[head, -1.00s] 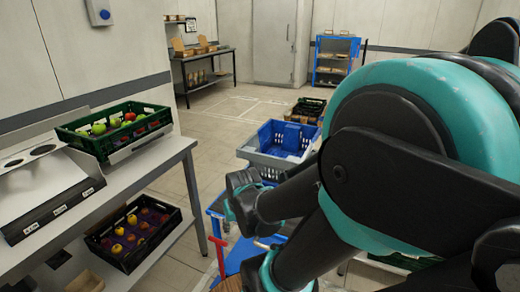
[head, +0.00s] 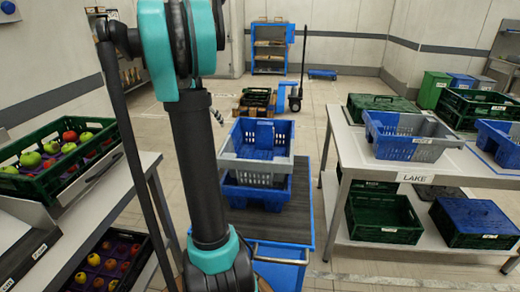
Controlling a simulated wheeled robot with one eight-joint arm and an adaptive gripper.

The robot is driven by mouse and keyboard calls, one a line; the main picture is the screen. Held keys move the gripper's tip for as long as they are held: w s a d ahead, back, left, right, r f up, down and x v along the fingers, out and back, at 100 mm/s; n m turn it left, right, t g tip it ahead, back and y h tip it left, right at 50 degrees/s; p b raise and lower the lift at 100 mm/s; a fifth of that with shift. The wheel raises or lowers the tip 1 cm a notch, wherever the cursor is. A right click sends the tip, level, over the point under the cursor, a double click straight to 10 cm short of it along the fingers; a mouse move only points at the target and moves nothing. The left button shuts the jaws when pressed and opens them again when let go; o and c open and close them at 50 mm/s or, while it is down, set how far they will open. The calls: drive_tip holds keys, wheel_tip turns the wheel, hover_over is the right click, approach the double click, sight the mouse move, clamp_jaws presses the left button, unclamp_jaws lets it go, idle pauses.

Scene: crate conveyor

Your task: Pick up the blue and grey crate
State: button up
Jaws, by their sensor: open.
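Several blue and grey crates are in the head view. One (head: 228,160) sits on top of a blue crate (head: 240,192) on a cart in the middle. Another blue and grey crate (head: 400,146) stands on the right table, above the "LAKE" label. A third (head: 500,138) is cut off by the right edge. My arm stands upright left of the cart and hides part of the view there. I cannot make out my gripper; no fingers show, and no crate is seen held.
The cart (head: 300,228) has a bare dark deck in front and to the right. The right table (head: 350,150) holds green crates too, with more crates on its lower shelf. A green fruit crate (head: 70,165) stands on the left table. Floor between cart and right table is clear.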

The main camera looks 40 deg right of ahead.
approach(233, 145)
wheel_tip(233, 145, down, 4)
drive_tip(key=w+d, duration=0.1)
drive_tip(key=d, duration=0.1)
drive_tip(key=x, duration=0.5)
drive_tip(key=shift+d+r, duration=0.3)
drive_tip(key=shift+d, duration=0.1)
drive_tip(key=shift+f, duration=0.2)
drive_tip(key=shift+w+f, duration=0.1)
drive_tip(key=shift+f, duration=0.15)
drive_tip(key=shift+c, duration=0.2)
clamp_jaws()
idle(0.3)
